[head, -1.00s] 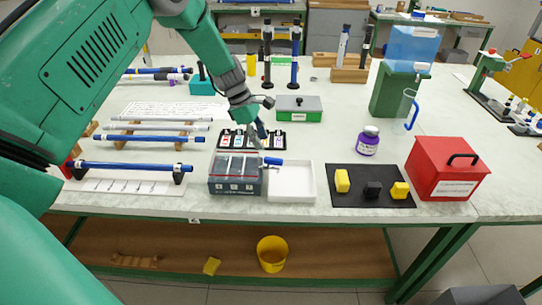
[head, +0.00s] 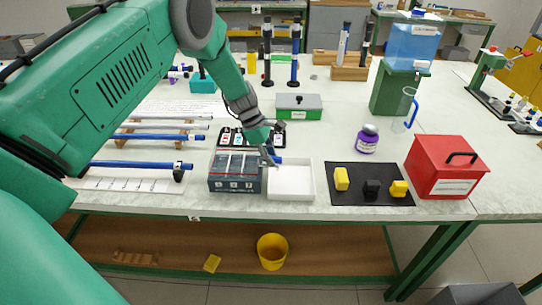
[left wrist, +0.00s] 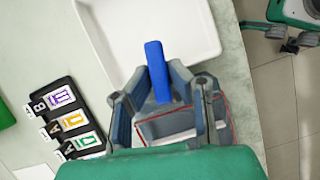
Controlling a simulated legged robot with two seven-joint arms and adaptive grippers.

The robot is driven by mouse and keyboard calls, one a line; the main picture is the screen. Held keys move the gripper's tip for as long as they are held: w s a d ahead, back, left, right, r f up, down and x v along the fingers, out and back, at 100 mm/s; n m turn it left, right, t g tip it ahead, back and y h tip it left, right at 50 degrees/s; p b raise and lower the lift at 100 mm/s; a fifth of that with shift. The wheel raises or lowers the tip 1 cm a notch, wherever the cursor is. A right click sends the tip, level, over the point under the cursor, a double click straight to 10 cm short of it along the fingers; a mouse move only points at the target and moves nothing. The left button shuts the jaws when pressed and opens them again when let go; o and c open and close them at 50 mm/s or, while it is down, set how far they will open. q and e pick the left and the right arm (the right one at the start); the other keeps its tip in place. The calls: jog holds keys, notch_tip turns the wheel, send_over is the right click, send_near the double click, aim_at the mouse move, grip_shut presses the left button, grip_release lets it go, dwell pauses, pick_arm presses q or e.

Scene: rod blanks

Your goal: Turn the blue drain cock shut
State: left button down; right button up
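The blue drain cock (head: 278,160) is a short lever on the right side of a grey three-compartment tank (head: 236,186) with a red line. In the head view my left gripper (head: 271,157) covers part of it. In the left wrist view the blue lever (left wrist: 157,72) lies between the two fingers of my left gripper (left wrist: 158,80) and sticks out past them toward the white tray (head: 291,196). The fingers are apart, one on each side of the lever; I cannot tell whether they touch it. My right gripper is not in view.
The white tray beside the tank is empty. A black card rack (head: 230,138) stands behind the tank, and a green box (head: 299,112) farther back. A black mat (head: 345,198) with yellow and black blocks and a red box (head: 440,170) are to the right. Blue rods (head: 135,164) lie left.

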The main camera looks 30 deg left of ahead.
pick_arm(q)
jog(key=shift+w+d+r, duration=0.25)
jog(key=shift+w+d, duration=0.05)
jog(key=shift+m, duration=0.4)
jog(key=shift+m+g+b, duration=0.5)
jog(key=shift+m+b, duration=0.35)
jog(key=shift+m, duration=0.25)
jog(key=m+g+b, duration=0.1)
jog(key=m, duration=0.1)
jog(key=m+g+b, duration=0.1)
jog(key=m, duration=0.2)
jog(key=shift+s+b, duration=0.2)
jog(key=shift+b, duration=0.15)
jog(key=m+b, duration=0.1)
jog(key=m, duration=0.1)
jog(key=m+g+y, duration=0.1)
jog(key=m, duration=0.1)
jog(key=shift+s+m+g+b, duration=0.15)
jog(key=shift+m+g+b, duration=0.15)
jog(key=shift+m+b, duration=0.1)
jog(key=shift+s+a+m+g+y+b, duration=0.15)
jog(key=shift+m+g+y+b, duration=0.25)
jog(key=shift+m, duration=1.1)
